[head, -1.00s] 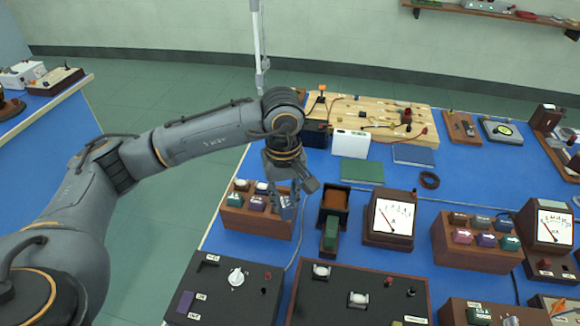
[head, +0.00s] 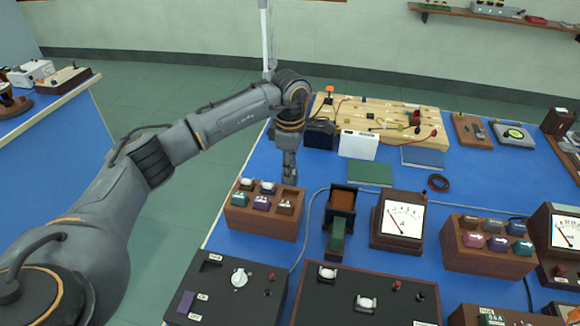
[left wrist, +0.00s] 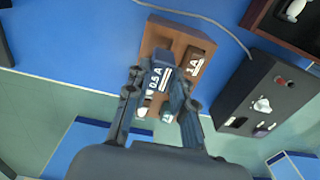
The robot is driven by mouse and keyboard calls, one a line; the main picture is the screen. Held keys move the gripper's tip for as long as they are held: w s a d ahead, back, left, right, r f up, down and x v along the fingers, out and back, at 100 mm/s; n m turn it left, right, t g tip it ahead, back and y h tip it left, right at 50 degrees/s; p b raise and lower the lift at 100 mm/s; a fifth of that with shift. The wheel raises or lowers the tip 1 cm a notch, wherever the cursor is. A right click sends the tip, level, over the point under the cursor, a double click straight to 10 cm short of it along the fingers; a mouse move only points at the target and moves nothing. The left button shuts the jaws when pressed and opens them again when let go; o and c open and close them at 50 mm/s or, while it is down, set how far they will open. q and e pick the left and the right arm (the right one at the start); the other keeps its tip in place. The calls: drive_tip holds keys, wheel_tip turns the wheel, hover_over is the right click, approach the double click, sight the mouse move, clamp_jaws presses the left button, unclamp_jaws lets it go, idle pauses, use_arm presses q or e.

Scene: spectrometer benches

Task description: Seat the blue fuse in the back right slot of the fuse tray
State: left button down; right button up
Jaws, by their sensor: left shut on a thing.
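The fuse tray (head: 260,223) is a wooden block on the blue bench, with white-topped fuses in the back row. Its front row holds a teal fuse (head: 239,198), a purple fuse (head: 262,202) and a brown fuse (head: 285,207) at the right. My left gripper (head: 290,178) points down at the tray's back right corner. In the left wrist view it is shut on the blue fuse (left wrist: 157,78), marked 0.5 A, beside the brown fuse marked 1A. The blue fuse's lower end and the slot under it are hidden. My right gripper is out of view.
A dark holder with a green block (head: 335,240) and a meter (head: 402,220) stand right of the tray. Black control boxes (head: 225,292) are in front. Another fuse block (head: 488,258) is at the right.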

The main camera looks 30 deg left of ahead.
use_arm(q)
drive_tip(key=shift+f+b, duration=0.7)
drive_tip(key=shift+f, duration=0.7)
drive_tip(key=shift+f+b, duration=0.75)
drive_tip(key=shift+f, duration=0.7)
drive_tip(key=c, duration=1.1)
unclamp_jaws()
drive_tip(key=shift+o, duration=0.2)
wheel_tip(320, 180, up, 12)
